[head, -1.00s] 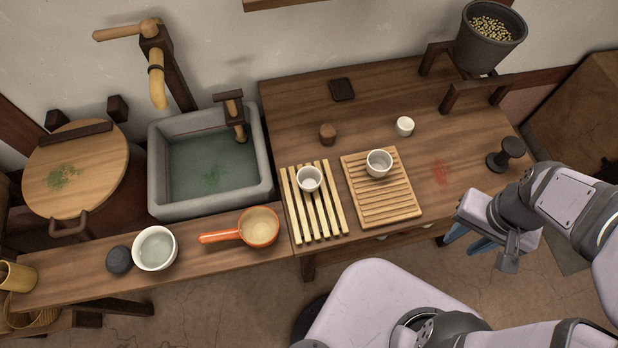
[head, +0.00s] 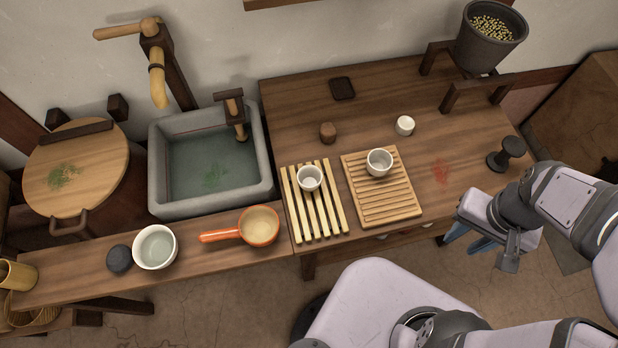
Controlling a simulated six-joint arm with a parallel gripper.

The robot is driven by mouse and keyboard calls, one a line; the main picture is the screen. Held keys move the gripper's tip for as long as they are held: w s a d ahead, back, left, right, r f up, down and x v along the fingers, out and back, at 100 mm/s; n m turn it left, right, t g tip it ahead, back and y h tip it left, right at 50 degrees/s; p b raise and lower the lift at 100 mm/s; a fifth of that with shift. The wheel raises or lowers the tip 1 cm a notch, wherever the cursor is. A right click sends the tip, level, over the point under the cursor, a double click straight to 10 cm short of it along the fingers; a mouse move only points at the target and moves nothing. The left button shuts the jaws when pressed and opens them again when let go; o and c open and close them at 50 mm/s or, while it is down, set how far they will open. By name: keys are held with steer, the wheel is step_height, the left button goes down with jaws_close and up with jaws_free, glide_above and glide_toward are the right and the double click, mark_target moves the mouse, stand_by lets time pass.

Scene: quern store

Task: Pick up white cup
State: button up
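Three small pale vessels stand on the wooden table. A white cup (head: 309,185) stands upright on the pale slatted rack (head: 334,218). A second whitish cup (head: 379,169) stands upright on the ridged wooden tray (head: 388,211). A smaller white cup-like piece (head: 405,126) stands directly on the table behind the tray; its inside cannot be made out. My gripper (head: 467,243) hangs at the right, in front of the table's front edge. Its blue fingers point down and are apart, with nothing seen between them. It is clear of all the cups.
A dark stamp-like piece (head: 506,155) stands near the table's right edge, close to my arm. A grain hopper (head: 485,52) stands behind. A brown knob-like piece (head: 327,133) and dark square (head: 342,89) lie farther back. An orange pan (head: 260,228) and pale bowl (head: 155,247) stand left.

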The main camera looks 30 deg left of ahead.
steer(key=o, duration=1)
steer(key=n+t+h+b, duration=0.4)
steer(key=n+t+b, duration=0.7)
steer(key=n, duration=2.2)
glide_above(317, 172)
steer(key=s+a+p, duration=0.1)
steer(key=s+p, duration=0.1)
steer(key=s, duration=0.2)
step_height(317, 172, down, 7)
steer(key=t, duration=0.2)
steer(key=shift+m, duration=0.3)
steer(key=shift+w+f+p, duration=0.2)
steer(key=shift+f+p, duration=0.45)
steer(key=shift+f, duration=2.85)
